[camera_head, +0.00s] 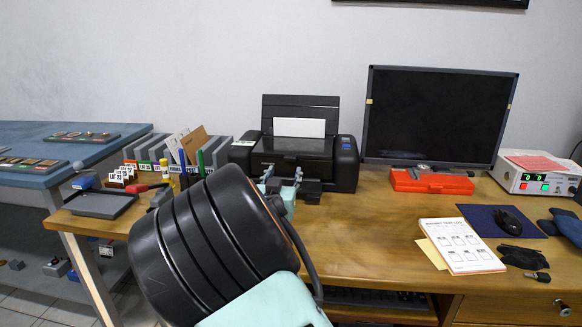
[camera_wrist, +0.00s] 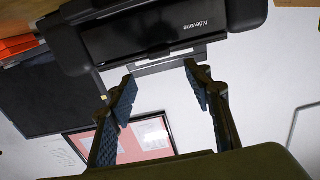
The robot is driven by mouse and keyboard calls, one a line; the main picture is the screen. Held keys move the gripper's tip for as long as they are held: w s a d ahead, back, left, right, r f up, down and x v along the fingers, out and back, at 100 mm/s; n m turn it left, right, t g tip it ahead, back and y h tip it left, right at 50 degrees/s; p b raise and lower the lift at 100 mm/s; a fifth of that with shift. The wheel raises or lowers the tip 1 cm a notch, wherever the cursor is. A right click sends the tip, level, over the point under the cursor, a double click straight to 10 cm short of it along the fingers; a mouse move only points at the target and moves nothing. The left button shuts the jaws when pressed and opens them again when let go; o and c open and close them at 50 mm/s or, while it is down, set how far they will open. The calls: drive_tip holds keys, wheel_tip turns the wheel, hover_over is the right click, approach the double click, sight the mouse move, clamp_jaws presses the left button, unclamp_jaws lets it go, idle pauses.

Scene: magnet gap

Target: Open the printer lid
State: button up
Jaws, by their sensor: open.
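The black printer (camera_head: 345,165) stands on the wooden desk, with a white sheet (camera_head: 299,127) upright at its back. In the wrist view its dark top panel (camera_wrist: 150,38) bears the name "Aldevane" and has a grey strip along one edge. I cannot make out a raised lid; the top looks flat. My gripper (camera_head: 283,183) is in front of the printer in the head view. In the wrist view my gripper (camera_wrist: 160,73) is open, its two fingers apart with nothing between them, near the grey strip. I cannot tell whether a fingertip touches the printer.
A monitor (camera_head: 435,118) and a red case (camera_head: 432,182) stand right of the printer. Grey holders with files (camera_head: 183,150) and a dark tray (camera_head: 100,204) are at the left. A booklet (camera_head: 460,246) lies at the right. The desk between tray and booklet is partly hidden by my arm.

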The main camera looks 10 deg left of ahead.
sight(290, 159)
drive_tip(key=w+b, duration=0.1)
drive_tip(key=w, duration=0.3)
drive_tip(key=w+b, duration=0.1)
drive_tip(key=w, duration=0.4)
drive_tip(key=shift+w+d, duration=0.2)
drive_tip(key=shift+w, duration=0.1)
drive_tip(key=shift+c, duration=0.2)
clamp_jaws()
